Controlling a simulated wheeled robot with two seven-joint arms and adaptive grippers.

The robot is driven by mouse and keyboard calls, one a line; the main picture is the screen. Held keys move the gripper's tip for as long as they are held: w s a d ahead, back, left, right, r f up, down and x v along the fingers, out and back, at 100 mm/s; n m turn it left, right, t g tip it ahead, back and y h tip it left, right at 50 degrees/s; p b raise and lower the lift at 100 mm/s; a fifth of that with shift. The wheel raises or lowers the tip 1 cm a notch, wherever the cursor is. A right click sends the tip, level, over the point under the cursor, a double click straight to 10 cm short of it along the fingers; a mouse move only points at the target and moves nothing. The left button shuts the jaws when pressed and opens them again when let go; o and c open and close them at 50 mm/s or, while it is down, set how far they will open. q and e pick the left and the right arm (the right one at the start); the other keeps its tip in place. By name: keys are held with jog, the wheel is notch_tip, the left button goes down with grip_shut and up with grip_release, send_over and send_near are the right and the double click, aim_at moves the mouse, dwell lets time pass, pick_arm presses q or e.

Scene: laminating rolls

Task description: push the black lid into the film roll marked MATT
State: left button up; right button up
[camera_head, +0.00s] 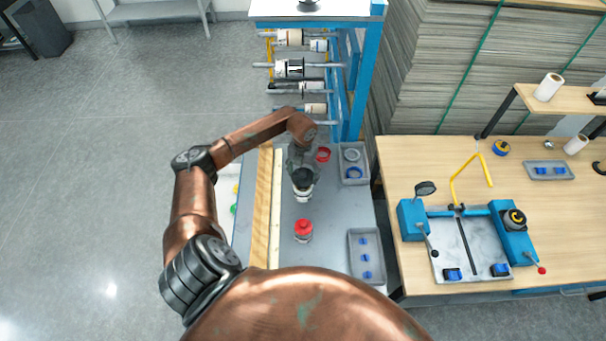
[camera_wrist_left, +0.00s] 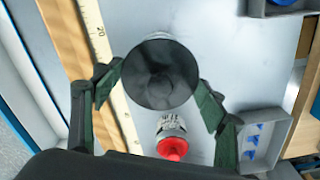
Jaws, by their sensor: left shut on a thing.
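My left gripper (camera_head: 302,170) is shut on the black lid (camera_head: 303,176). In the wrist view the round black lid (camera_wrist_left: 160,74) sits between the two fingers, face toward the camera. A white film roll (camera_head: 302,193) stands upright on the grey table directly under the lid. In the wrist view only a sliver of that roll shows past the lid's far edge. I cannot tell whether the lid is touching or partly inside it, and its marking is not readable. A second roll with a red lid (camera_head: 303,229) stands nearer; it also shows in the wrist view (camera_wrist_left: 172,136). My right gripper is not in view.
A red ring (camera_head: 323,154) lies behind the roll. Grey trays with blue parts stand at the right, one far (camera_head: 343,179) and one near (camera_head: 353,239). A wooden strip and ruler (camera_head: 276,215) run along the left. A blue rack (camera_head: 353,95) stands behind.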

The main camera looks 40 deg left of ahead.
pick_arm(q)
jog(key=shift+f+b, duration=0.45)
jog(key=shift+f, duration=0.45)
jog(key=shift+f+b, duration=0.5)
jog(key=shift+f, duration=0.3)
jog(key=shift+f+b, duration=0.5)
jog(key=shift+f, duration=0.4)
jog(key=shift+s, duration=0.1)
jog(key=o, duration=1.2)
